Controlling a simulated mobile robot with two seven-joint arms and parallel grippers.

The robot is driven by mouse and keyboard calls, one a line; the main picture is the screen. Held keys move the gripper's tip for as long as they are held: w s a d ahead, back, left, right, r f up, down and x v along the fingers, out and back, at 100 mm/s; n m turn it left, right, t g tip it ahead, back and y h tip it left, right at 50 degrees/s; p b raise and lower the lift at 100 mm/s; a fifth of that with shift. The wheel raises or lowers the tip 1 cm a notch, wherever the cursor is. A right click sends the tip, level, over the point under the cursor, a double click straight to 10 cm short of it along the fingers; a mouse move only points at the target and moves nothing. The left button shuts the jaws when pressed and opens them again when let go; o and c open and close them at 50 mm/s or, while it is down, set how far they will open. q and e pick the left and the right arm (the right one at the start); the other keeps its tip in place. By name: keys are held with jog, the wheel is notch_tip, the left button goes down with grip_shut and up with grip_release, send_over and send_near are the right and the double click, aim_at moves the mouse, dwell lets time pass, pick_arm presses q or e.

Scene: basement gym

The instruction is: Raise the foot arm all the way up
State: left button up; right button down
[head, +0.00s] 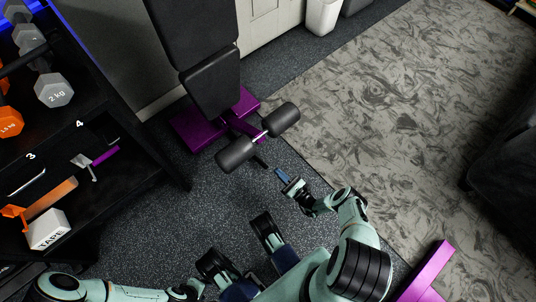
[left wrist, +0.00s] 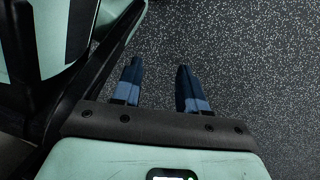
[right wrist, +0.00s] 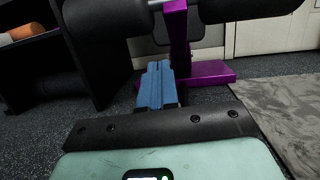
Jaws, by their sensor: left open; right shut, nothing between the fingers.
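The foot arm of the bench has two black foam rollers, the nearer left one (head: 237,155) and the farther right one (head: 281,119), on a metal crossbar. It sits low in front of the black pad (head: 212,82). My right gripper (head: 279,173) is shut and empty, apart from the rollers on their near side. In the right wrist view its fingers (right wrist: 158,66) point toward a purple upright (right wrist: 177,40), with a roller (right wrist: 255,9) above. My left gripper (left wrist: 158,72) is open and empty over dark floor; its fingers are not clear in the head view.
A black rack (head: 150,150) with dumbbells and a tape box (head: 48,230) stands at the left. The bench's purple base (head: 195,128) rests on the floor. A purple beam (head: 428,270) lies at the lower right.

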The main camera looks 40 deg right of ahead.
pick_arm(q)
jog(key=shift+s+a+f+g+b, duration=0.1)
jog(key=shift+s+f+g+b, duration=0.25)
jog(key=shift+s, duration=0.45)
jog(key=shift+s+a+f+g+b, duration=0.1)
jog(key=shift+s+f+g+b, duration=0.15)
jog(key=shift+s+f+b, duration=0.4)
pick_arm(e)
jog(key=w+r+m+h, duration=0.1)
jog(key=w+r, duration=0.4)
jog(key=w, duration=0.6)
jog(key=shift+d+h, duration=0.3)
jog(key=shift+h, duration=0.1)
pick_arm(q)
jog(key=shift+s+r, duration=0.15)
jog(key=shift+r, duration=0.1)
pick_arm(e)
jog(key=shift+r, duration=0.1)
